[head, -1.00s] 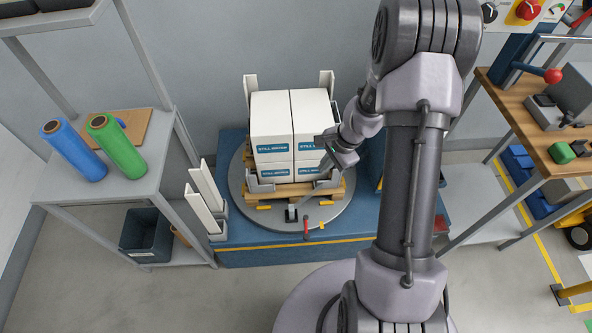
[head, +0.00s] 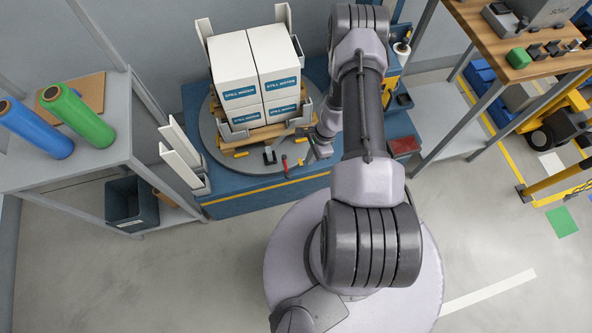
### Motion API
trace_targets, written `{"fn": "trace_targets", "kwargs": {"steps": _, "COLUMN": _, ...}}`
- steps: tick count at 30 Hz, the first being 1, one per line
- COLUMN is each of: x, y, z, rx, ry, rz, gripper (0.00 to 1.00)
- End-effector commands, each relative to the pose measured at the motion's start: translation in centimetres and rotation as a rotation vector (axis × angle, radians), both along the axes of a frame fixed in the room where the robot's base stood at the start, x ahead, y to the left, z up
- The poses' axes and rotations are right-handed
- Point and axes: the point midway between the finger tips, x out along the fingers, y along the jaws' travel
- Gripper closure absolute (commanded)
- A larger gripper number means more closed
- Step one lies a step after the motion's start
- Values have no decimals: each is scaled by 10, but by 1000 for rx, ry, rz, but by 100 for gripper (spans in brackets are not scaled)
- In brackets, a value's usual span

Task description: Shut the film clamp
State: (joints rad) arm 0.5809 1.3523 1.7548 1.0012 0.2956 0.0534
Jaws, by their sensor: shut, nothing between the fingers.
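A small dark clamp (head: 269,156) stands on the front rim of the round grey turntable (head: 215,155), in front of the boxes. A short red handle (head: 285,163) stands upright just to its right. I take these to be the film clamp; whether its jaw is open or shut is too small to tell. My gripper (head: 308,155) is low at the turntable's right front edge, right of the red handle. It is shut and empty. It appears apart from the handle, but contact is hard to judge. My arm hides part of the turntable's right side.
White boxes (head: 258,70) stand stacked on a wooden pallet on the turntable, with white corner posts around them. A wooden bench (head: 515,50) is at right. The floor in front is clear.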

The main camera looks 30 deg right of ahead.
Motion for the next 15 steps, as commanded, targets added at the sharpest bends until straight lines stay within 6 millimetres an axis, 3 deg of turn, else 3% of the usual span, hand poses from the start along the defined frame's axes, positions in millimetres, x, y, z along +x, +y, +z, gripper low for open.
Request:
{"fn": "trace_targets", "kwargs": {"steps": 1, "x": 0, "y": 3, "z": -17, "rx": 1, "ry": 2, "rz": 0, "gripper": 100}}
{"fn": "trace_targets", "kwargs": {"steps": 8, "x": 2, "y": 15, "z": -65, "rx": 0, "ry": 2, "rz": 1, "gripper": 100}}
{"fn": "trace_targets", "kwargs": {"steps": 15, "x": 10, "y": 47, "z": -64, "rx": 0, "ry": 0, "rz": 3, "gripper": 100}}
